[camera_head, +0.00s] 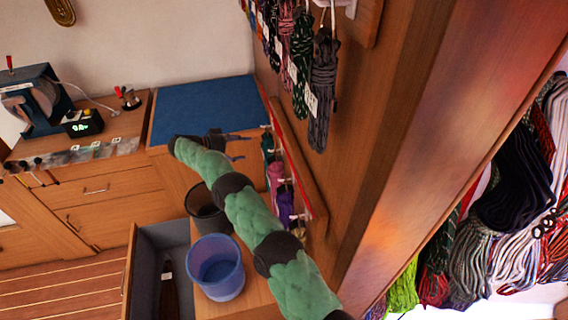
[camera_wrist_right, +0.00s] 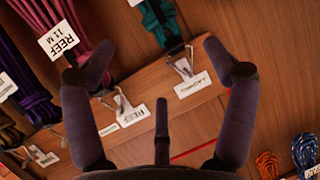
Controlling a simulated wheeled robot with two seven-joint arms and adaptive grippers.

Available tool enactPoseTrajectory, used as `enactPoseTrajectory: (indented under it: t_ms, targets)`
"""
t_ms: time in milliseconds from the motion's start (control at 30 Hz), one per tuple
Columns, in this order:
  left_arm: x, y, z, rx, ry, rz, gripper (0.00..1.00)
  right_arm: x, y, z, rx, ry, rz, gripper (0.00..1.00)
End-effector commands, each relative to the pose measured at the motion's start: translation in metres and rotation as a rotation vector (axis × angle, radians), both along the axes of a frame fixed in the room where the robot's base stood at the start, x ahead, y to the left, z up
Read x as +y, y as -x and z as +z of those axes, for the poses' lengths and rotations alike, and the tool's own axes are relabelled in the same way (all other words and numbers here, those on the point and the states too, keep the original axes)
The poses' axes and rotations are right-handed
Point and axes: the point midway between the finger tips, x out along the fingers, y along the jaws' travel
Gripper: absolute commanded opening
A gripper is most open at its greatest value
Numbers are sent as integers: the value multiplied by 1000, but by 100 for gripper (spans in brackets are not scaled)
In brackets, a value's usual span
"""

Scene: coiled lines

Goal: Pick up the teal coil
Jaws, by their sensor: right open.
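The teal coil (camera_head: 267,146) hangs on the wooden rail, the uppermost of a short row of coils in the head view. In the right wrist view the teal coil (camera_wrist_right: 160,22) shows at the top, cut off by the frame edge, beside a clip with a white label. My right gripper (camera_head: 246,143) reaches towards the rail just left of the teal coil. In the right wrist view my right gripper (camera_wrist_right: 158,74) has its fingers spread wide with nothing between them; the coil lies beyond the fingertips. My left gripper is in neither view.
A pink coil (camera_head: 275,174) tagged REEF 11 M and a purple coil (camera_head: 285,205) hang close by on the same wooden rail (camera_head: 297,170). Below my arm are a blue bucket (camera_head: 218,284) and an open drawer (camera_head: 147,245). A blue mat (camera_head: 205,103) lies clear behind.

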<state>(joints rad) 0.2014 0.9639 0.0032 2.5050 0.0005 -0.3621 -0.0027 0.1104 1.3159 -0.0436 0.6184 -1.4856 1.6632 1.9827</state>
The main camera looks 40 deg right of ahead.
Motion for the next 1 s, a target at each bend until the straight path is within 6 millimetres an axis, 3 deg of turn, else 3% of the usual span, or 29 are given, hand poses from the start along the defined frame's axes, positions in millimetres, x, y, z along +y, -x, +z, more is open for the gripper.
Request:
enactPoseTrajectory:
  t_ms: [167,433,767,1000]
  targets:
    - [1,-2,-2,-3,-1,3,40,-5,3,-2,0,-1,2,85]
    - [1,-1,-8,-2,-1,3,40,-40,13,-17,-1,-1,0,85]
    - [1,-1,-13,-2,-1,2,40,-61,20,-28,-3,-1,1,85]
    - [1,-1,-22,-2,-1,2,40,-88,29,-44,-3,-1,1,85]
